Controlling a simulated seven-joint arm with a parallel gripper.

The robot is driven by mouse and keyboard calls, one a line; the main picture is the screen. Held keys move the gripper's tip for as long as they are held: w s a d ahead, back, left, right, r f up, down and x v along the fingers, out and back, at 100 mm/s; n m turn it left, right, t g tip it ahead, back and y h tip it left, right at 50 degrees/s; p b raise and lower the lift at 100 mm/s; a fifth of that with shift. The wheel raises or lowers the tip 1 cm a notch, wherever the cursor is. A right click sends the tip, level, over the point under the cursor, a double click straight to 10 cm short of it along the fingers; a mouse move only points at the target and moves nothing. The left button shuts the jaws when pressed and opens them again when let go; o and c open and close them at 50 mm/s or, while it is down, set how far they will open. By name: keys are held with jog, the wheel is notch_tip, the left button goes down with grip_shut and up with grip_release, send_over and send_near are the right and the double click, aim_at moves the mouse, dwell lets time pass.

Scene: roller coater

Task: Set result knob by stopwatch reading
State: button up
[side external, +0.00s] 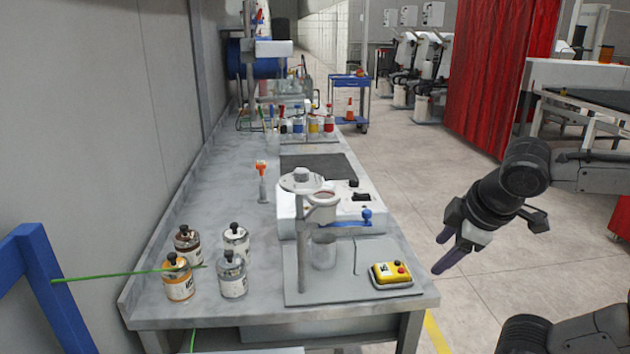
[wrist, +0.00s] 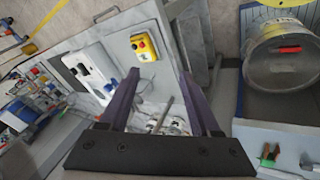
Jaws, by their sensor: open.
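A yellow box (side external: 391,274) with a red button and a small dark area lies at the front right of the bench; its reading is too small to make out. It also shows in the wrist view (wrist: 143,46). I cannot tell if it is the stopwatch. A white machine (side external: 345,212) stands behind it, with a black knob-like part (side external: 353,183) on top and a blue knob-like part (side external: 366,216) at its front. I cannot tell which is the result knob. My gripper (side external: 438,253) is open and empty, right of the bench edge, apart from the box. Its purple fingers show in the wrist view (wrist: 160,75).
Several capped bottles (side external: 232,274) stand at the front left of the bench. A metal stand (side external: 302,240) rises beside the machine. An orange-topped tool (side external: 262,182) stands behind. Bare bench top (side external: 215,185) lies left of the machine.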

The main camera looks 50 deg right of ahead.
aim_at(287, 177)
jog(key=w+a+r+t+y, duration=0.4)
jog(key=w+r+t, duration=0.2)
jog(key=w, duration=0.2)
jog(key=w+a+r+t+y, duration=0.4)
jog(key=w+r+t, duration=0.2)
jog(key=w+t, duration=0.15)
jog(key=d+f+m, duration=0.1)
jog(key=d+f, duration=0.2)
jog(key=d, duration=0.1)
jog(key=shift+g+h, duration=0.35)
jog(key=shift+h, duration=0.05)
jog(key=x, duration=1.4)
jog(key=shift+d+f, duration=0.15)
jog(key=shift+d, duration=0.1)
grip_shut()
